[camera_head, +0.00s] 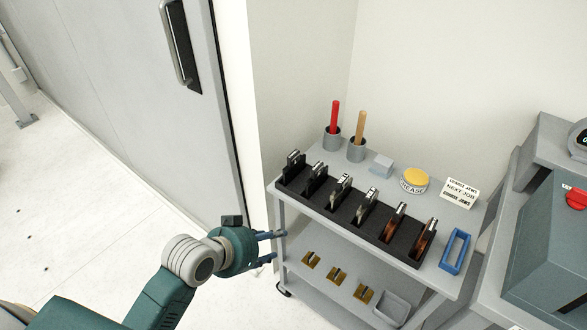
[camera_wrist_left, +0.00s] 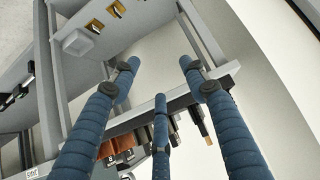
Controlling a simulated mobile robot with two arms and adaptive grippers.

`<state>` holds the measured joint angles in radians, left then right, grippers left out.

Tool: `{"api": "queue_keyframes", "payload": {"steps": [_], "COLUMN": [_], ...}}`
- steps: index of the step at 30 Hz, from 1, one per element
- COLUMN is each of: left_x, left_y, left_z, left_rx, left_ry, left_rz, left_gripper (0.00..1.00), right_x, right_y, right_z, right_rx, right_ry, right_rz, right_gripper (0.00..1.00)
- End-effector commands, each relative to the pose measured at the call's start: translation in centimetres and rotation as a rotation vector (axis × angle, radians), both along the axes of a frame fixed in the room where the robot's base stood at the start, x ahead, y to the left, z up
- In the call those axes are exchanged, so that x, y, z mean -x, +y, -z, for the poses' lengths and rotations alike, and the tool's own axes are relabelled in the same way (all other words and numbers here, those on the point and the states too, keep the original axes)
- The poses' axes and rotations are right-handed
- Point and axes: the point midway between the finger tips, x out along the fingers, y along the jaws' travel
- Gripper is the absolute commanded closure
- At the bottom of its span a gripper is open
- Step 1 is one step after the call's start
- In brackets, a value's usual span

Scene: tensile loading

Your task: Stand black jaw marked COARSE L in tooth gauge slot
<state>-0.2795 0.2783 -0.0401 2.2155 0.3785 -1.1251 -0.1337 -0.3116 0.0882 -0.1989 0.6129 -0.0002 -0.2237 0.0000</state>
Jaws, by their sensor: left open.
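Two black jaws, a left one (camera_head: 292,163) and one beside it (camera_head: 314,176), stand at the left end of a long black rack (camera_head: 330,211) on the cart's top shelf. Their markings are too small to read, so I cannot tell which is COARSE L. A blue frame with an open middle (camera_head: 455,252), possibly the tooth gauge, is at the shelf's right end. My left gripper (camera_head: 274,247) is open and empty, left of the cart and below its top edge. Its spread blue fingers fill the left wrist view (camera_wrist_left: 159,75). My right gripper is not in view.
Silver jaws (camera_head: 340,190) and copper-coloured jaws (camera_head: 394,221) fill the rack's other places. Behind are two cups with handles (camera_head: 356,151), a grease tin (camera_head: 414,181) and a NEXT JOB card (camera_head: 459,192). The lower shelf holds brass-coloured pieces (camera_head: 336,276) and a grey bin (camera_head: 391,307).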

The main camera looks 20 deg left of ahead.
Motion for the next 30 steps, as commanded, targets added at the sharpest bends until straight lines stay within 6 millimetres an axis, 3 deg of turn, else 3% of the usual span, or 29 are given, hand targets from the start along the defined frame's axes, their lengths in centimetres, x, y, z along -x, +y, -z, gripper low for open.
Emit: {"api": "queue_keyframes", "payload": {"steps": [1,6,11,18,26,30], "left_x": [-2.3,-8.8,-12.3,-15.8,-17.8,-19.7], "left_y": [0.5,2.0,3.2,2.3,1.5,0.8], "left_z": [-1.5,-6.9,-10.3,-9.6,-8.7,-8.7], "left_rx": [0.014,0.08,0.121,0.13,0.127,0.129], "left_ry": [-0.06,-0.251,-0.359,-0.375,-0.373,-0.373], "left_rz": [0.008,0.018,0.01,0.006,0.007,0.006], "left_gripper": [0.55,0.55,0.55,0.55,0.55,0.55], "right_x": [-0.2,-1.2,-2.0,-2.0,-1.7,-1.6], "right_y": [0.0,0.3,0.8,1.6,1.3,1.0], "right_z": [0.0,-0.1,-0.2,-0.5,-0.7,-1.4], "right_rx": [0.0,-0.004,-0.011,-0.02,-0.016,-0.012], "right_ry": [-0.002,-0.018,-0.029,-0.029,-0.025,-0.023], "right_rz": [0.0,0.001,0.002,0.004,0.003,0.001], "right_gripper": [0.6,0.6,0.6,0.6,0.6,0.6]}}
